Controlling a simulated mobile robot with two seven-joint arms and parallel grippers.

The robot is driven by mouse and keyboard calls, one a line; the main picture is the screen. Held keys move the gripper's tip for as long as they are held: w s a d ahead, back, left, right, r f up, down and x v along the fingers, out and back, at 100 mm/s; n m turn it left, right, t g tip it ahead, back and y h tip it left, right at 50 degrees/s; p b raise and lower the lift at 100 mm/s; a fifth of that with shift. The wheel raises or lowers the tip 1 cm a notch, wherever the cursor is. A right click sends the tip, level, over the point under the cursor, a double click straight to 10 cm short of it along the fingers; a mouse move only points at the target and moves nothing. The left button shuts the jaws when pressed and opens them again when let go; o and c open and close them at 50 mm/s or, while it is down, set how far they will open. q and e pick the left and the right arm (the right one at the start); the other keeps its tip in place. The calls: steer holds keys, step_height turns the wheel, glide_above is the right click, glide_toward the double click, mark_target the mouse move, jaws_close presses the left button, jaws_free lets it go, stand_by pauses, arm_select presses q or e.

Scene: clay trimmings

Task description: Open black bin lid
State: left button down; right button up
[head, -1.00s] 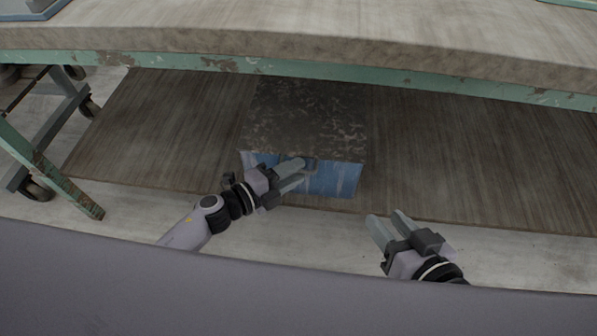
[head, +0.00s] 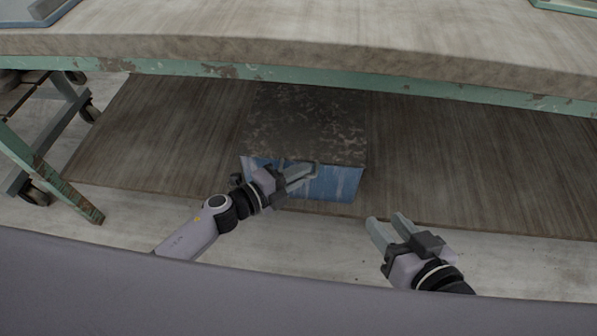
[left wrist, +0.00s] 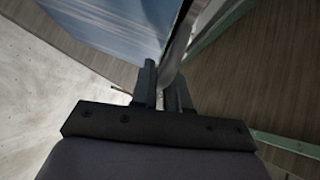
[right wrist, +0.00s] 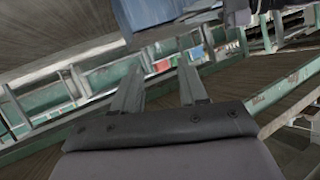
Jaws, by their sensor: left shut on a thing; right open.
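The bin stands on the low wooden shelf with a dark speckled lid (head: 300,122) and a streaked blue front (head: 338,183). The lid looks closed. My left gripper (head: 304,173) is at the top of the blue front, shut on a thin part at the lid's front edge; I cannot tell if it is a handle or the rim. In the left wrist view the blue face (left wrist: 120,22) and a thin grey curved edge (left wrist: 178,45) meet at the fingers (left wrist: 165,85). My right gripper (head: 388,226) is open and empty, right of and in front of the bin.
The wooden shelf (head: 440,160) is bare on both sides of the bin. A thick tabletop (head: 300,35) with a green metal frame edge (head: 400,85) overhangs it. A green leg and casters (head: 35,193) stand at the left.

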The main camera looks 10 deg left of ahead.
arm_select(q)
step_height(320, 180, up, 3)
steer(key=p, duration=0.4)
steer(key=shift+w+f, duration=0.1)
arm_select(e)
steer(key=s+d+g+h+p, duration=0.2)
steer(key=s+d+h+p, duration=0.15)
steer(key=d+p, duration=0.4)
arm_select(q)
steer(key=w+r+p, duration=0.2)
steer(key=r+p, duration=0.2)
steer(key=r, duration=0.3)
steer(key=w+r+n+g+p, duration=0.1)
steer(key=w+r+p, duration=0.2)
steer(key=r+p, duration=0.2)
steer(key=shift+w+r+n+g+y, duration=0.3)
steer(key=shift+r+y, duration=0.1)
steer(key=shift+r, duration=0.9)
arm_select(e)
step_height(320, 180, up, 8)
steer(key=shift+s+d+m+t, duration=0.3)
steer(key=shift+m, duration=0.1)
arm_select(q)
steer(key=shift+a, duration=0.1)
steer(key=c, duration=1.2)
jaws_free()
steer(key=shift+s, duration=0.1)
